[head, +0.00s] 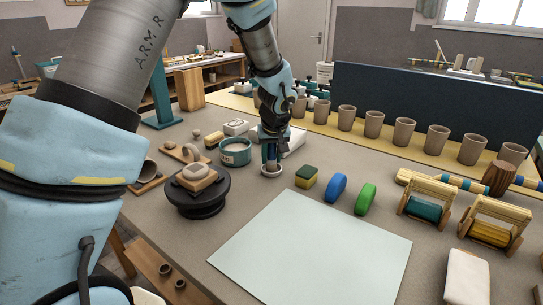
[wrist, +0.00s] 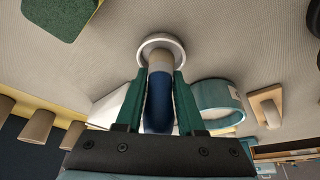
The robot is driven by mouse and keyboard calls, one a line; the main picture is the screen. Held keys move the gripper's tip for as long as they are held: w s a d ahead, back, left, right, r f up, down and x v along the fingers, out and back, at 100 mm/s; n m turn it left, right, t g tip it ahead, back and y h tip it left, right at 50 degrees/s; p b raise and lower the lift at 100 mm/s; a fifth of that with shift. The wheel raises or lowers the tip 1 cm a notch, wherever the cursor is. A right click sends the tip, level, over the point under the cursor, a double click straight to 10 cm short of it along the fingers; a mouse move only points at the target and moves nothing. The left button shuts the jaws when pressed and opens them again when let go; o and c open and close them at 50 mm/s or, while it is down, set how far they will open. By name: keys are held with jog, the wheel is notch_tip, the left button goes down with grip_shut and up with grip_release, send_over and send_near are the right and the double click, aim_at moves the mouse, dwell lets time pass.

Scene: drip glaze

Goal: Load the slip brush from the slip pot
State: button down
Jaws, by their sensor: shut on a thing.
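My gripper (head: 270,154) points down at mid-table and is shut on the slip brush. In the wrist view the green fingers (wrist: 159,95) clamp the brush's dark blue handle (wrist: 158,110). Its paler lower part (wrist: 160,62) reaches into a small round white-rimmed holder (wrist: 161,38); the bristle end is hidden. The holder (head: 271,174) also shows under my gripper in the head view. The slip pot (head: 235,158), teal with pale contents, stands just left of my gripper. In the wrist view the pot (wrist: 218,98) is right of the fingers.
A black turntable (head: 198,198) bearing a tan piece is front left. A green-yellow sponge (head: 307,177), a blue disc (head: 337,187) and a green disc (head: 366,199) stand to the right. Several tan cups (head: 374,124) line the back. A bare pale sheet (head: 315,250) lies in front.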

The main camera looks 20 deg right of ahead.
jog(key=shift+r+p, duration=3.4)
jog(key=shift+r, duration=2.8)
jog(key=shift+f, duration=0.1)
